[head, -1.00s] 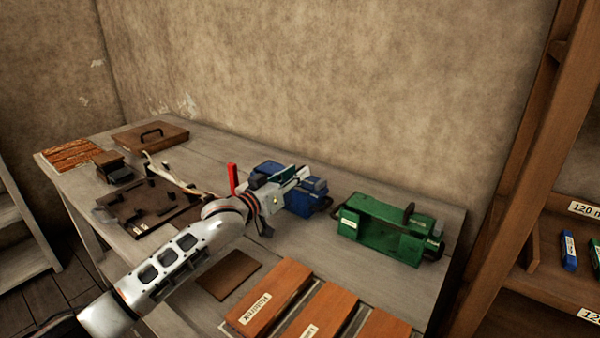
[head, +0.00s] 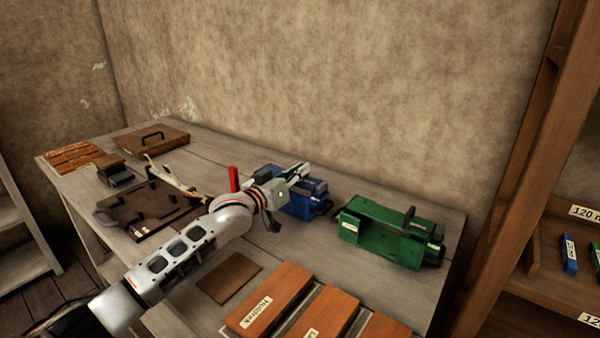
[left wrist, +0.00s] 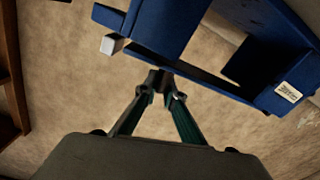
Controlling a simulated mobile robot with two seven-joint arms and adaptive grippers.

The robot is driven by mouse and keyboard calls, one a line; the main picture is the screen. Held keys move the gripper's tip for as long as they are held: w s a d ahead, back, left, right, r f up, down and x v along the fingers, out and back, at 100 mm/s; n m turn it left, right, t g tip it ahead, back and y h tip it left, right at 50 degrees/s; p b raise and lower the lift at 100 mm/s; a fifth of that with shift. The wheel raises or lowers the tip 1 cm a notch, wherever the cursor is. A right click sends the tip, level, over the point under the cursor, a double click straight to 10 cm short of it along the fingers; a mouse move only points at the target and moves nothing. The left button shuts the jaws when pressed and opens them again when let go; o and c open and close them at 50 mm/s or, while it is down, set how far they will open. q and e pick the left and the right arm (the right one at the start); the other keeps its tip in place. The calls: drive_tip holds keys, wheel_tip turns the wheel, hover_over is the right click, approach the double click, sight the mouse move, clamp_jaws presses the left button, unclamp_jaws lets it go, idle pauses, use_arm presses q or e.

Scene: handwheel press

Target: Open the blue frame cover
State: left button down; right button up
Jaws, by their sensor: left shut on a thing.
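The blue frame (head: 312,190) stands on the table, partly hidden behind my left gripper (head: 303,170). In the left wrist view, its blue body (left wrist: 270,50) fills the top right, with a small white label and a dark opening. A blue panel (left wrist: 160,22), which looks like the cover, is at the top middle, with a pale block at its left edge. My left gripper (left wrist: 160,78) is shut there, its fingertips meeting at the panel's lower edge. The exact grip point is small and dark. My right gripper is not in view.
A green frame (head: 385,232) stands close to the right of the blue one. A red upright handle (head: 233,179) and a brown board with fittings (head: 150,209) are to the left. Labelled wooden blocks (head: 270,299) lie in front. The wall is close behind.

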use_arm(q)
wheel_tip(320, 180, up, 2)
drive_tip(key=shift+w+a+n+p, duration=0.1)
drive_tip(key=shift+a+n+p, duration=0.05)
drive_tip(key=shift+n+p, duration=0.3)
drive_tip(key=shift+w+a+r+n+p, duration=0.1)
drive_tip(key=shift+a+r+n+p, duration=0.05)
drive_tip(key=shift+r+n+p, duration=0.15)
drive_tip(key=shift+a+r+n, duration=0.1)
drive_tip(key=shift+r+n, duration=0.1)
drive_tip(key=shift+n, duration=0.05)
drive_tip(key=shift+w+f, duration=0.1)
drive_tip(key=shift+f, duration=0.05)
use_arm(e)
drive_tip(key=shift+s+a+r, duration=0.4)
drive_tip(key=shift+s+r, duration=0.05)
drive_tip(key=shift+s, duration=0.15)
